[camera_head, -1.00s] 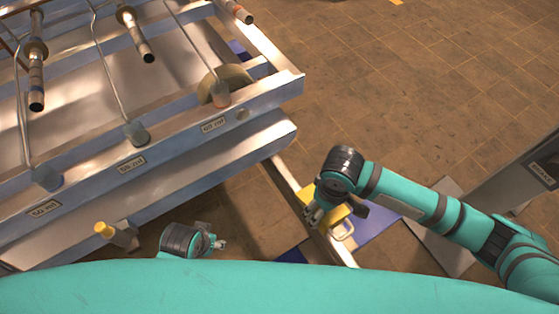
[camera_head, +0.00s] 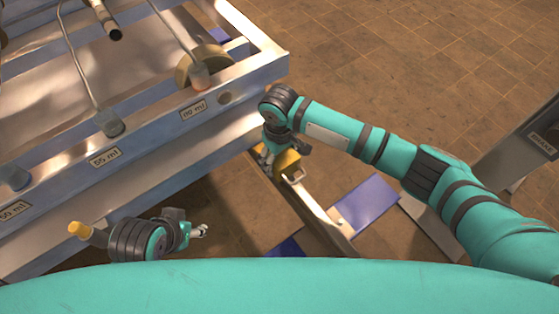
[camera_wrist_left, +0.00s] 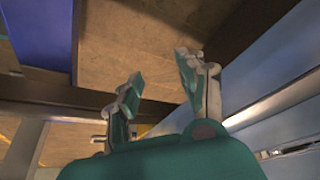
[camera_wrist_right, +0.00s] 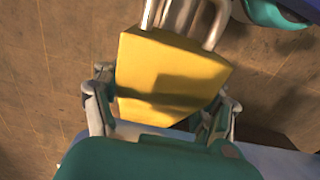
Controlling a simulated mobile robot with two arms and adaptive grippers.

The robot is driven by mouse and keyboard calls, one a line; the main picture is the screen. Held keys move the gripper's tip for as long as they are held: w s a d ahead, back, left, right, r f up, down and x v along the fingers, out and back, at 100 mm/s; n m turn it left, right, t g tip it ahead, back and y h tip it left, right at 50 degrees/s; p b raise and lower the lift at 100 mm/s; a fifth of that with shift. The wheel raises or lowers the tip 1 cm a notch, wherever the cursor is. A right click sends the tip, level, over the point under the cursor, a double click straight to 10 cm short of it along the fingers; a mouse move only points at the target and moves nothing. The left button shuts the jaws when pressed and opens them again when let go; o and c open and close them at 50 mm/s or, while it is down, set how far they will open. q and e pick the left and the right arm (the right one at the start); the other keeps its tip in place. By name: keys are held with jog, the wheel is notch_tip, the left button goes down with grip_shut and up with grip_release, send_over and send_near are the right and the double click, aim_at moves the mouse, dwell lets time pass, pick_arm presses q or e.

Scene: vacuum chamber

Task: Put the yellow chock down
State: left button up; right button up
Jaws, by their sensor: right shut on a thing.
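The yellow chock (camera_wrist_right: 170,75) is a wedge-shaped block with a pale metal handle, seen large in the right wrist view. It also shows in the head view (camera_head: 287,161), partly hidden by my gripper. My right gripper (camera_head: 268,157) is shut on it, with a finger on each side in the right wrist view (camera_wrist_right: 160,110). The chock is beside the metal rail; whether it touches anything below cannot be told. My left gripper (camera_head: 202,231) is empty, near the frame's front edge. Its fingers stand apart in the left wrist view (camera_wrist_left: 160,95).
A large metal frame (camera_head: 150,150) with labelled slots fills the left. A long rail (camera_head: 318,215) runs along the floor beside blue plates (camera_head: 368,203). A yellow-tipped knob (camera_head: 77,229) is near my left arm. A grey post (camera_head: 520,140) stands at right. Brown tiled floor is open at upper right.

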jog(key=shift+w+f, duration=0.15)
jog(key=shift+f, duration=0.25)
pick_arm(q)
jog(key=w, duration=0.1)
jog(key=t, duration=0.1)
jog(key=w+d, duration=0.1)
jog(key=shift+w+r+t, duration=0.3)
jog(key=shift+w+r, duration=0.05)
jog(key=shift+r, duration=0.05)
jog(key=shift+s+a, duration=0.1)
pick_arm(e)
jog(key=shift+f, duration=0.1)
jog(key=o, duration=1.6)
